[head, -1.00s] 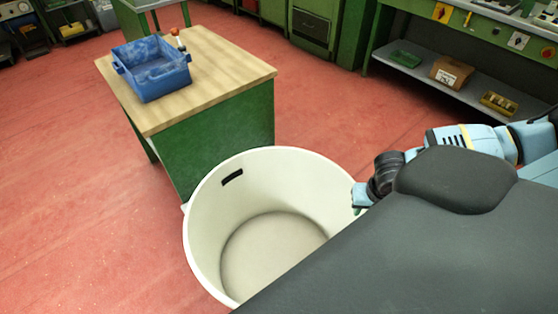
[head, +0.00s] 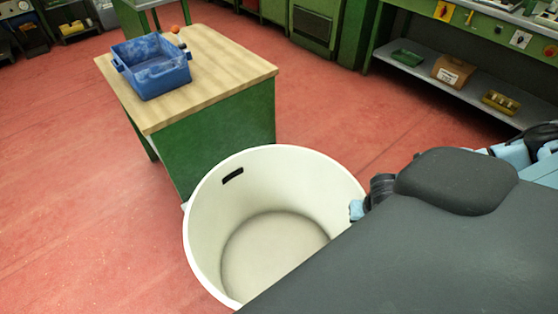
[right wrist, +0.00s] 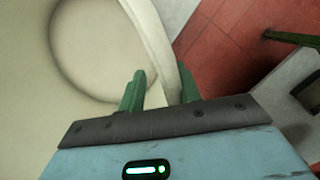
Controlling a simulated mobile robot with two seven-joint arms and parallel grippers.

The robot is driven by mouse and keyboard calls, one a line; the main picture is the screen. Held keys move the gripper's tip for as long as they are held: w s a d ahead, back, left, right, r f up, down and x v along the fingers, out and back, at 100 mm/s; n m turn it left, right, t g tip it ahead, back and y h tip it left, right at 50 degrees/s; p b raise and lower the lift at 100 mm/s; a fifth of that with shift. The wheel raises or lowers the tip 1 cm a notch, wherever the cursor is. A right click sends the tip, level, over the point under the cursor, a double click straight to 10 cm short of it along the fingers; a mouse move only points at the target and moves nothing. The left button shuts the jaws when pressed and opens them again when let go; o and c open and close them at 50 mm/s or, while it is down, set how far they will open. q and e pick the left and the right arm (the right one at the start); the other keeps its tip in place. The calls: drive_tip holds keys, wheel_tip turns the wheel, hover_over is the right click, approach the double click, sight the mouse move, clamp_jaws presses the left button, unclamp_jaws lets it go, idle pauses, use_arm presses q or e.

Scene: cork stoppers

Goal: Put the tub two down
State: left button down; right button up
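A large round white tub (head: 215,220) with a dark handle slot stands beside the green table, its inside empty where it shows. Its front right part is hidden behind my dark body. No number is readable on it. My right gripper (right wrist: 160,90) is at the tub's right rim. In the right wrist view its green fingers are apart, with the tub's wall (right wrist: 158,45) running between them and a gap beside the inner finger. In the head view the right fingertips are hidden. My left gripper is out of view.
A green table with a wooden top (head: 225,75) stands behind the tub. It carries a blue bin (head: 150,85) and a small orange item (head: 175,29). A green bench with a shelf (head: 440,75) is at the back right. Red floor (head: 90,230) is clear at left.

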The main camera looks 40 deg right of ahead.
drive_tip(key=shift+f, duration=0.25)
idle(0.6)
clamp_jaws()
drive_tip(key=shift+d, duration=0.1)
idle(1.1)
